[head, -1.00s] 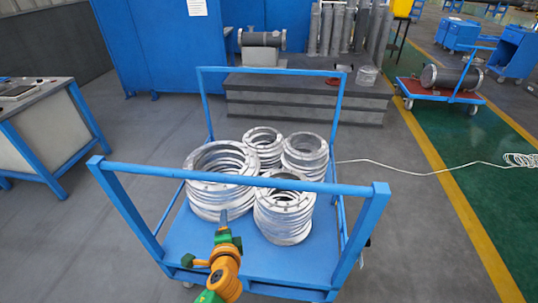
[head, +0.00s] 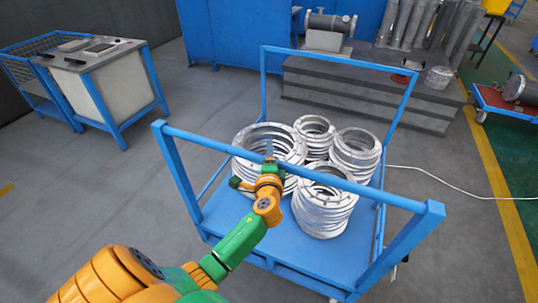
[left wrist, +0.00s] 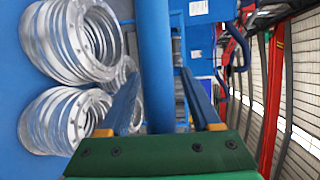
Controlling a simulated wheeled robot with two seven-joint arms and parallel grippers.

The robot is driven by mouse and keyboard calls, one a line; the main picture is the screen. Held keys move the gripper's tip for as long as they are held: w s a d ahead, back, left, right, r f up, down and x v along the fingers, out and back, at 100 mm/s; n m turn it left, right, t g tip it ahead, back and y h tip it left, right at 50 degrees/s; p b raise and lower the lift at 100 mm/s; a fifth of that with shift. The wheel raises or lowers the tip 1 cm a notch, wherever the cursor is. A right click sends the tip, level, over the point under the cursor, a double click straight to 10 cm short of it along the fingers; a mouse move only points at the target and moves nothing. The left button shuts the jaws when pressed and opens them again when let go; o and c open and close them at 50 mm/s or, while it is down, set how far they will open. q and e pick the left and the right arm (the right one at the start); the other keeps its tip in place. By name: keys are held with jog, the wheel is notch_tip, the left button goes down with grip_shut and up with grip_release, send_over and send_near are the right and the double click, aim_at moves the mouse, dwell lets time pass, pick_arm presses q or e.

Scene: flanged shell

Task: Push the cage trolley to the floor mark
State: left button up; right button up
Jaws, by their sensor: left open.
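The cage trolley (head: 233,212) is a blue flat cart with an upright blue frame at each end. It carries several stacks of silver flanged rings (head: 322,207). My left gripper (head: 269,150) is at the near push bar (head: 340,180) of the trolley, left of its middle. In the left wrist view the blue bar (left wrist: 155,60) runs between the two open fingers, with gaps on both sides. A yellow patch (head: 6,189) shows on the floor at the left edge; I cannot tell whether it is the floor mark. My right gripper is out of view.
A blue-framed bench (head: 100,75) stands at the left. A grey stepped platform (head: 345,95) is close behind the trolley. A white cable (head: 440,180) lies on the floor to the right, near a yellow line (head: 497,210). Grey floor left of the trolley is clear.

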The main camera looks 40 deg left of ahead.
pick_arm(q)
jog(key=shift+f, duration=0.1)
grip_shut()
jog(key=shift+f, duration=0.1)
dwell(1.1)
